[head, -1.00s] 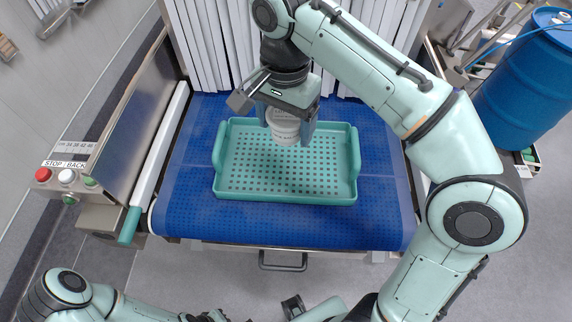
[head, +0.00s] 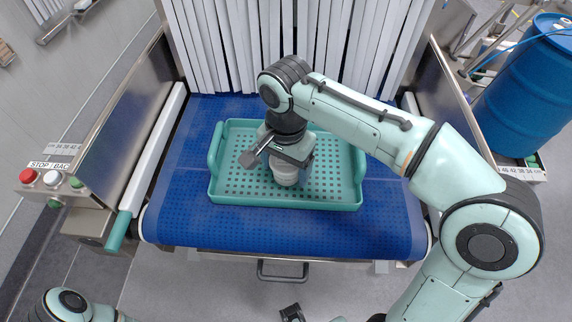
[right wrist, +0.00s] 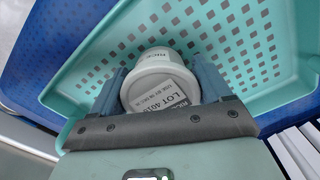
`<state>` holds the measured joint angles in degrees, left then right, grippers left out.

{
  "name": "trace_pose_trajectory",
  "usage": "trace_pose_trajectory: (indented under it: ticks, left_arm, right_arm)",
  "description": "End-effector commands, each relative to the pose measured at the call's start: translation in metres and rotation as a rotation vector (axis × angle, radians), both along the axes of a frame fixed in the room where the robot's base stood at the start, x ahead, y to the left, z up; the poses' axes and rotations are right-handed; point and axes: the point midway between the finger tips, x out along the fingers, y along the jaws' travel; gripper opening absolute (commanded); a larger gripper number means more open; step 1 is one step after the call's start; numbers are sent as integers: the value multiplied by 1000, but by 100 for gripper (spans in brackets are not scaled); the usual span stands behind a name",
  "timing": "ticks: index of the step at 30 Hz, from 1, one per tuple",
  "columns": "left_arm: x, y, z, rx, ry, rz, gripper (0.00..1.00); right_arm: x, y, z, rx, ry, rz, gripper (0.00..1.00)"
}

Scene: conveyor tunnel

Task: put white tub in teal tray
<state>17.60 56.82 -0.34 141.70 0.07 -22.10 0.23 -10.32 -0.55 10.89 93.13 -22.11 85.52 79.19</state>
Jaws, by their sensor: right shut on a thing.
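The teal tray (head: 215,190) lies on the blue conveyor belt, its perforated floor facing up. The white tub (head: 286,177) is inside the tray's outline, right of its middle, and looks upright. My right gripper (head: 288,170) is above the tray, shut on the tub, with one finger on each side. In the right wrist view the tub (right wrist: 160,75) sits between the blue-grey fingers, its printed label visible, with the tray floor behind it. Whether the tub's base touches the tray floor is hidden.
White strip curtains (head: 230,45) hang behind the belt (head: 185,215). A control box with buttons (head: 52,178) stands at the left, and a blue barrel (head: 525,95) at the far right. Bare belt lies around the tray.

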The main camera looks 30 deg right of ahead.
Motion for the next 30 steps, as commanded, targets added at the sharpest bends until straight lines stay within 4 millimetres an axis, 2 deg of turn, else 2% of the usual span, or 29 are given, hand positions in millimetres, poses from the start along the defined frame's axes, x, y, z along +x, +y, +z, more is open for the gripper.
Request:
trace_pose_trajectory:
  ticks: [6, 7, 9, 16, 20, 23, 30]
  left_arm:
    - [-1, 0, -2, 0, 1, 0, 0]
    - [-1, 0, -2, 0, 1, 0, 0]
    - [-1, 0, -2, 0, 1, 0, 0]
    - [0, 0, -1, 0, 1, 0, 0]
    - [1, 0, 3, 0, -1, 0, 0]
    - [3, 0, 8, 0, -3, 0, 0]
    - [11, 0, 26, 0, -12, 0, 0]
  right_arm:
    - [0, 0, -3, 0, 0, 0, 23]
    - [0, 0, -4, -1, 1, 0, 81]
    - [0, 0, -3, 0, 0, 0, 100]
    - [0, 0, -2, 0, 0, 0, 100]
    - [1, 0, 9, 1, -3, 0, 100]
    - [1, 0, 26, 2, -5, 0, 100]
    - [1, 1, 80, 2, -5, 1, 100]
